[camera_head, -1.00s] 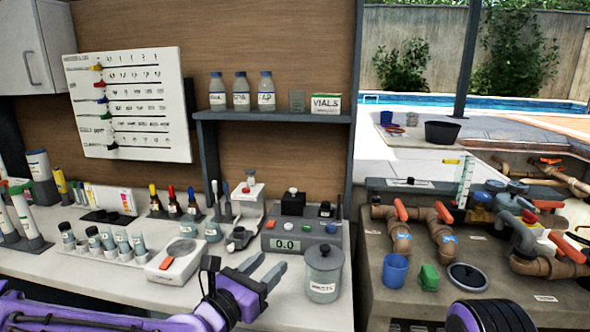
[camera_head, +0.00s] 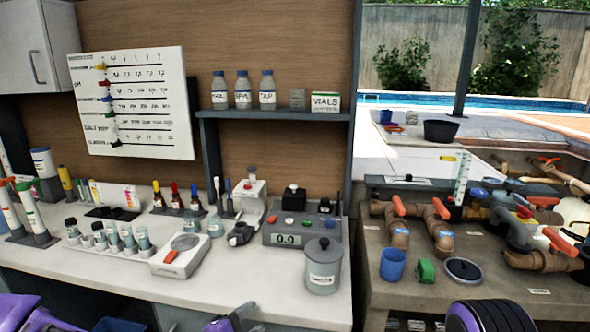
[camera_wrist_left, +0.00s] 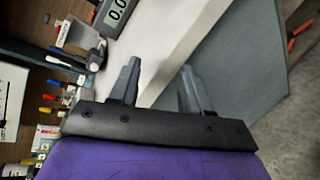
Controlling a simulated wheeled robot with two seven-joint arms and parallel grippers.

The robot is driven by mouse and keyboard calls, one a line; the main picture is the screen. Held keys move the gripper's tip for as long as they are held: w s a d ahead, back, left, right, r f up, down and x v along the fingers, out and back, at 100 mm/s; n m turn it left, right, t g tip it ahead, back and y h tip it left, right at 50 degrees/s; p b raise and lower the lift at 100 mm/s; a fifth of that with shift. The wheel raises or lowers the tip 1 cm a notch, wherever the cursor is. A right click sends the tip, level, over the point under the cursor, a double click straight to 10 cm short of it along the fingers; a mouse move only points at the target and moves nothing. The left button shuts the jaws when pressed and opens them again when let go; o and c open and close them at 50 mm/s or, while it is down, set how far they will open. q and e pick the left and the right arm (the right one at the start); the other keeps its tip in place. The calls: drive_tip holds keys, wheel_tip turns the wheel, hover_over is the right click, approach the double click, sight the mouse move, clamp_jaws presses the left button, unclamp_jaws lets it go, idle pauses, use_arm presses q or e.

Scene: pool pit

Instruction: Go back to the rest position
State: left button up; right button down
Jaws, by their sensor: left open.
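My left gripper (camera_head: 236,318) shows only in part at the bottom edge of the head view, low in front of the white counter (camera_head: 215,285). In the left wrist view its two grey fingers (camera_wrist_left: 158,88) stand apart with nothing between them. My purple left arm shows at the lower left of the head view. A purple and black part of mine shows at the bottom right, but no right gripper fingers are visible.
At right, a stone ledge carries a blue cup (camera_head: 392,264), a green piece (camera_head: 426,270) and brown pipes (camera_head: 440,228).

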use_arm(q)
drive_tip(key=s+a+f+m+g+y, duration=0.2)
drive_tip(key=s+f+m, duration=0.15)
drive_tip(key=f, duration=0.35)
drive_tip(key=s+a+f+m+g+y, duration=0.1)
drive_tip(key=s+a+f+m, duration=0.2)
drive_tip(key=f, duration=0.4)
drive_tip(key=s+a+f+m+g+y, duration=0.2)
drive_tip(key=s+a+f, duration=0.2)
drive_tip(key=s, duration=0.4)
drive_tip(key=s+a+f+m+g+y, duration=0.2)
drive_tip(key=s+a+f, duration=0.3)
drive_tip(key=s, duration=0.3)
drive_tip(key=s+a+f+m+g+y, duration=0.1)
drive_tip(key=s+a+f+m+g, duration=0.1)
drive_tip(key=s+a+f, duration=0.3)
drive_tip(key=s+a+g, duration=0.1)
drive_tip(key=s, duration=0.2)
drive_tip(key=shift+s+a+y, duration=0.15)
drive_tip(key=shift+a+y, duration=0.15)
drive_tip(key=shift+y, duration=0.1)
